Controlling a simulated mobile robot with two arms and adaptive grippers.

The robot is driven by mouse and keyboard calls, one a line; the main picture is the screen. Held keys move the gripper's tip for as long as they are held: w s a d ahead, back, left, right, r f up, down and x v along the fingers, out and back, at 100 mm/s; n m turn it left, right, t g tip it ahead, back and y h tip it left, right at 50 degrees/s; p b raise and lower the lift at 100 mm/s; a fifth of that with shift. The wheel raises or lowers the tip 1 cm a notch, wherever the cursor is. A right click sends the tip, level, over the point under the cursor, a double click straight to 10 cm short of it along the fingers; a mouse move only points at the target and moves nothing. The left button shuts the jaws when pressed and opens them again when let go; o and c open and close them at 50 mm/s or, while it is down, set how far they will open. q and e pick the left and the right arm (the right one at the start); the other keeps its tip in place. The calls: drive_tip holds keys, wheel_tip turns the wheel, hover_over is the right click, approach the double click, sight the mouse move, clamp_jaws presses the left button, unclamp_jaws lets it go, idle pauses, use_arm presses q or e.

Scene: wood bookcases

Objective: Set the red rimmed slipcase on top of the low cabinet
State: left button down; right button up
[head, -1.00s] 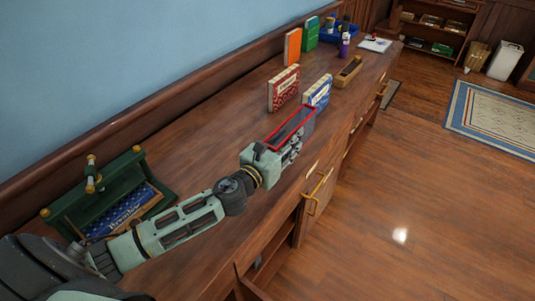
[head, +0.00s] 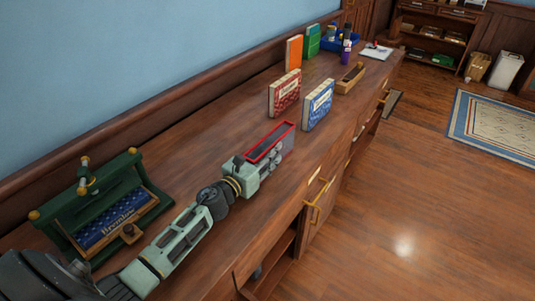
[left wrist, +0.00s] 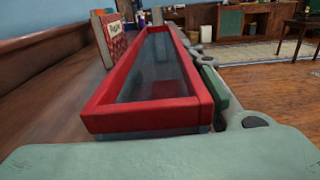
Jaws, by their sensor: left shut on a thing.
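The red rimmed slipcase (head: 269,144) is a narrow grey box with a red rim around its open side. My left gripper (head: 272,157) is shut on it, and the slipcase lies along the gripper, over or on the wooden cabinet top (head: 215,138). I cannot tell whether it touches the wood. In the left wrist view the slipcase (left wrist: 150,117) fills the middle, its red rim facing up and its inside empty. The fingers show only partly along its right side. My right gripper is not in view.
A red patterned book (head: 285,93) and a blue one (head: 317,104) stand just beyond the slipcase. Behind are an orange book (head: 294,53), a wooden tray (head: 350,78) and a blue bin (head: 341,38). A green stand (head: 100,205) is at left. Bare wood lies between.

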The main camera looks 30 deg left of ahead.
use_arm(q)
drive_tip(key=shift+f, duration=0.1)
drive_tip(key=c, duration=1.2)
unclamp_jaws()
drive_tip(key=shift+s+a+r+b, duration=0.1)
drive_tip(key=shift+s+a+b, duration=0.1)
drive_tip(key=shift+s, duration=1.05)
drive_tip(key=shift+s+a+r+b, duration=0.1)
drive_tip(key=shift+s+a+b, duration=0.05)
drive_tip(key=shift+s, duration=1.1)
drive_tip(key=shift+s+a+b, duration=0.15)
drive_tip(key=shift+s+b, duration=0.05)
drive_tip(key=shift+s, duration=1.05)
